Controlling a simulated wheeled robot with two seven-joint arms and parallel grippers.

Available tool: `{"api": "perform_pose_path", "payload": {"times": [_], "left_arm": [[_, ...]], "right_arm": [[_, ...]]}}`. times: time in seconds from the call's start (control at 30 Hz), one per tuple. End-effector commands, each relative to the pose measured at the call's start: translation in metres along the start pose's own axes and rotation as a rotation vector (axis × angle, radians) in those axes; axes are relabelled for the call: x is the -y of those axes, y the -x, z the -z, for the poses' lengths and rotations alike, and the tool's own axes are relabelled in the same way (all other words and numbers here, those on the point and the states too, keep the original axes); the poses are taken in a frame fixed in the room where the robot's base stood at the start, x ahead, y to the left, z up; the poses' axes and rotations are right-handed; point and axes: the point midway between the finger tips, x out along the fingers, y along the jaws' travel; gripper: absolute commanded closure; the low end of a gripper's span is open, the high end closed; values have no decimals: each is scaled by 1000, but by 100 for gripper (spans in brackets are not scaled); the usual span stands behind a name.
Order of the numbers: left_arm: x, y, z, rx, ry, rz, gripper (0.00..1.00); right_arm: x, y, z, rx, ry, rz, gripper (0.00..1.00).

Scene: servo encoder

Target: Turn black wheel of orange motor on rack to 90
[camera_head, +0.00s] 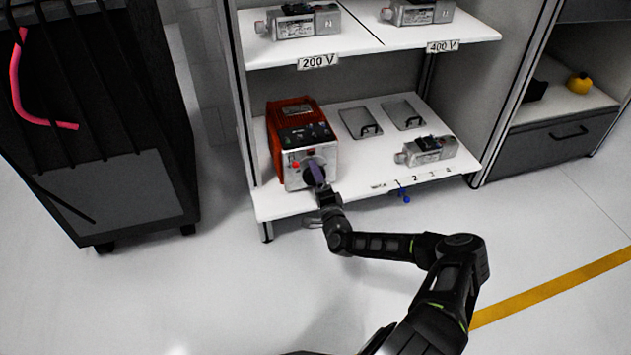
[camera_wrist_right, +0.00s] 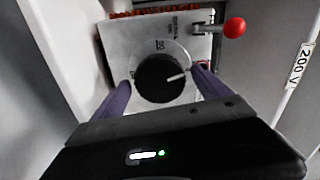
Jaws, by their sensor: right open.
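The orange motor (camera_head: 292,118) stands at the left of the rack's lower shelf, its silver front panel facing me. The black wheel (camera_wrist_right: 160,80) is on that panel, with a white pointer mark toward the right in the wrist view. A red-knobbed lever (camera_wrist_right: 234,28) sits beside it. My right gripper (camera_head: 316,176) is at the panel and partly covers the wheel in the head view. In the wrist view its two purple fingers (camera_wrist_right: 158,96) are apart, one on each side of the wheel; I cannot tell whether they touch it. My left gripper is not in view.
The rack's lower shelf (camera_head: 350,185) also holds a grey motor (camera_head: 428,150) and two handled plates (camera_head: 361,122). The upper shelf (camera_head: 355,42) carries more grey units above the orange motor. A dark cabinet (camera_head: 100,110) stands left. Floor in front is clear.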

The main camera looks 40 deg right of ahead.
Motion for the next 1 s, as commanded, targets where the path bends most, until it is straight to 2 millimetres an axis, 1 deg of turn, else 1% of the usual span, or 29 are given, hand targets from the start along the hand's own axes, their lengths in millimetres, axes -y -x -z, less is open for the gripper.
{"api": "perform_pose_path", "payload": {"times": [0.03, 0.13, 0.37, 0.4, 1.0], "left_arm": [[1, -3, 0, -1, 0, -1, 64], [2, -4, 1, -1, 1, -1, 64], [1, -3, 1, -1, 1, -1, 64], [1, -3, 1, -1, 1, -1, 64], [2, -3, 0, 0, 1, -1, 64]], "right_arm": [[-2, -5, 0, -1, 0, 0, 13], [0, -10, 0, 0, -1, 0, 13], [0, -10, 0, 0, -1, -1, 13], [0, -10, 0, 0, -1, -1, 15], [0, -10, 0, 0, -1, -1, 64]]}}
